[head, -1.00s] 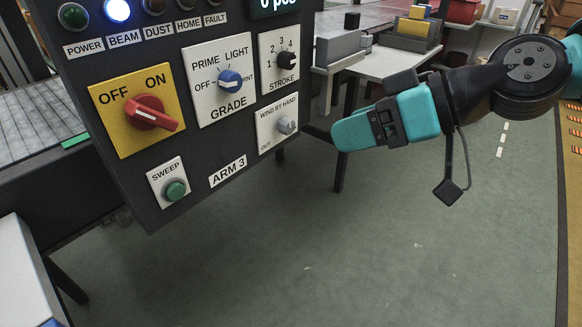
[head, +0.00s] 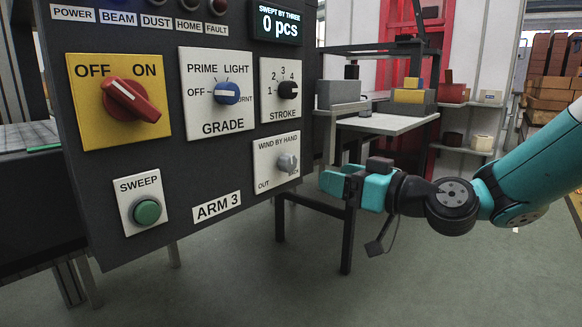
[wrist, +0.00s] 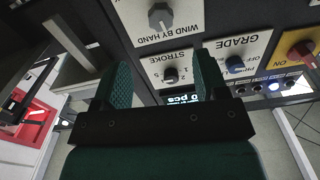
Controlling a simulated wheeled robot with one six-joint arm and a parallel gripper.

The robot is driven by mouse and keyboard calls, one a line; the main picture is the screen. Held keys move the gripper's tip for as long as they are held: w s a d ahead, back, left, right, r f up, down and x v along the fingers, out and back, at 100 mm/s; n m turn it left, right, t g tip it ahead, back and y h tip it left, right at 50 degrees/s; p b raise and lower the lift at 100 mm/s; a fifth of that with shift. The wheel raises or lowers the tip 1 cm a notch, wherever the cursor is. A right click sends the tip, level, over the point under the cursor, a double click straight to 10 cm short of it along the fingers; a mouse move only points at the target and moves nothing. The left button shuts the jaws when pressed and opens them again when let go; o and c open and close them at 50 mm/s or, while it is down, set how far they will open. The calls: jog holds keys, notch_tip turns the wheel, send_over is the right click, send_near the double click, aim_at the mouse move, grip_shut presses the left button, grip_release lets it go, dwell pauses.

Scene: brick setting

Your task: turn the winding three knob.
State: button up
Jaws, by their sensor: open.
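The winding knob is a small grey knob (head: 287,162) on the white WIND BY HAND plate (head: 266,172), at the lower right of the dark ARM 3 panel. Its plate reads OUT at lower left; the word at lower right is partly hidden. In the wrist view the knob (wrist: 160,16) shows at the top, beyond the fingertips. My teal gripper (head: 338,181) is just right of the knob in the head view, apart from it and a little lower. In the wrist view its two fingers (wrist: 163,75) stand apart with nothing between them.
The STROKE knob (head: 288,90), blue GRADE knob (head: 227,93), red OFF/ON switch (head: 131,100) and green SWEEP button (head: 147,212) share the panel. A display (head: 280,22) reads 0 pcs. A table (head: 385,122) with grey blocks stands behind my gripper.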

aim_at(292, 165)
jog(key=x, duration=1.1)
jog(key=shift+w+a, duration=0.25)
jog(key=shift+a, duration=0.1)
jog(key=c, duration=0.9)
jog(key=shift+c, duration=0.2)
jog(key=shift+m, duration=0.3)
